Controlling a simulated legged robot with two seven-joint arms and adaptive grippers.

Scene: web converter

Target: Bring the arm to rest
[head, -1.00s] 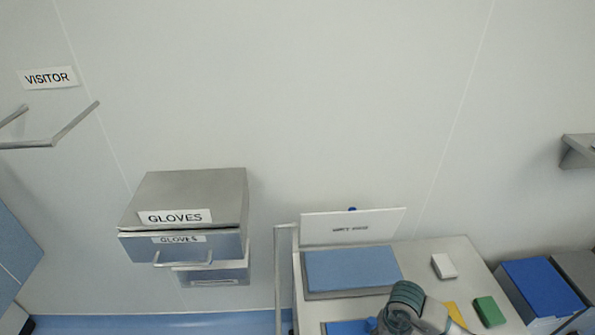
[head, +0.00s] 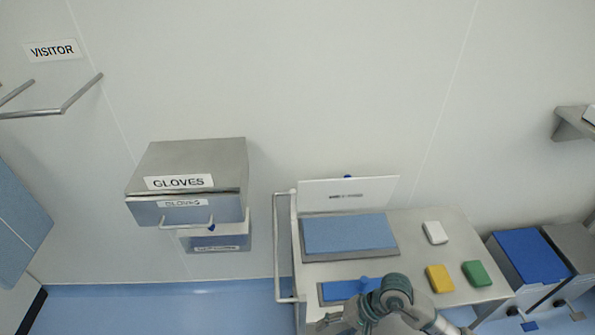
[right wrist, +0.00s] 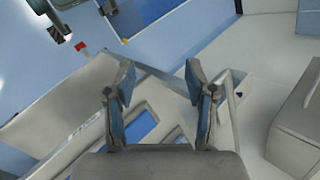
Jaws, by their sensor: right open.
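My right arm (head: 395,292) comes up from the bottom edge of the head view, in front of the metal cart (head: 455,230). It bends to the left at the cart's front. In the right wrist view my right gripper (right wrist: 160,84) is open, its two fingers apart with nothing between them. The cart's pale frame and blue parts show behind and below the fingers. The gripper's tips are not clear in the head view. My left arm and gripper are not in view.
The cart carries a blue pad (head: 350,233), a white block (head: 435,232), a yellow block (head: 440,278), a green block (head: 477,273) and a blue item (head: 345,290). A gloves dispenser (head: 190,170) hangs on the wall. Blue-lidded (head: 530,255) and grey bins stand at right.

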